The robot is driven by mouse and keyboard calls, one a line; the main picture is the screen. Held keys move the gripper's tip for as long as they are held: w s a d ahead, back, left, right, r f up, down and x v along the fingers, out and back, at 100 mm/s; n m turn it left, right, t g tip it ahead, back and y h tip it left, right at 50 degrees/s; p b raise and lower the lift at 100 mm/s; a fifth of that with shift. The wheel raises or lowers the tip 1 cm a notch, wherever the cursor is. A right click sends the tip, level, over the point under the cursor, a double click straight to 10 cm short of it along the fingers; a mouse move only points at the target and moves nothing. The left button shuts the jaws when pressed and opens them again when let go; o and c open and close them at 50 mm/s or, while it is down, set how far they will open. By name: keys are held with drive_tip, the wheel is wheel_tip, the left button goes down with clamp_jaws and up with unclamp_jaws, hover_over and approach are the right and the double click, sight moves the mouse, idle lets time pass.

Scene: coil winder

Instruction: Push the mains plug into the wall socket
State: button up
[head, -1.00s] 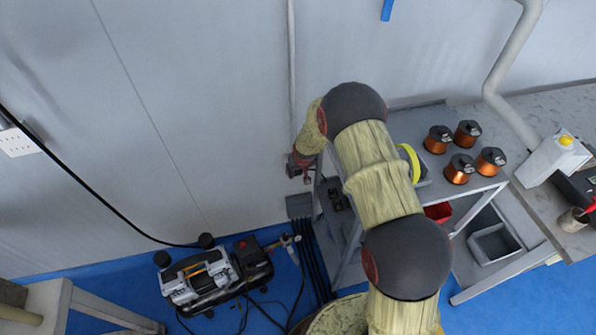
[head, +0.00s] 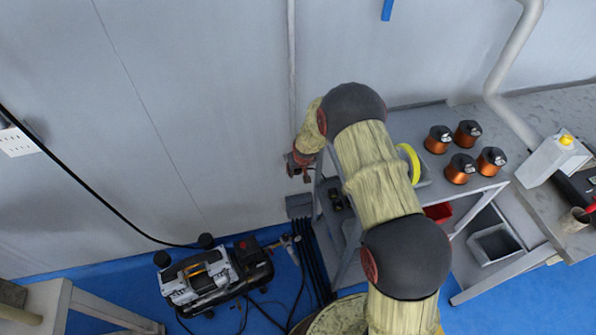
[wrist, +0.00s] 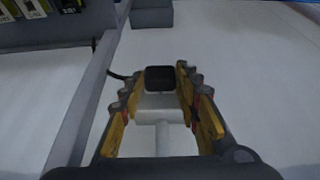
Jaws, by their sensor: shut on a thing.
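The mains plug (wrist: 159,78) is a dark block between my fingertips in the wrist view, with a black cable leaving it to the left. My gripper (wrist: 156,83) has yellow fingers, one on each side of the plug, shut on it. A pale wall box with a conduit (wrist: 160,104), seemingly the socket, lies just behind the plug on the wall. Its contact face is hidden, and I cannot tell whether the plug touches it. In the head view my gripper (head: 300,173) is close to the wall beside the shelf; the plug is not clear there.
A grey shelf unit (head: 400,122) carrying several copper coils (head: 460,168) stands right of my gripper. A grey wall box (head: 298,205) with dark cables sits below. A compressor (head: 215,275) stands on the blue floor at left. The wall left of my gripper is mostly clear.

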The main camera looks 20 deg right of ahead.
drive_tip(key=shift+w, duration=0.3)
drive_tip(key=o, duration=1.2)
drive_tip(key=shift+c, duration=0.2)
drive_tip(key=shift+s+r, duration=0.1)
drive_tip(key=v, duration=1.1)
drive_tip(key=shift+r, duration=0.4)
drive_tip(key=shift+s, duration=0.1)
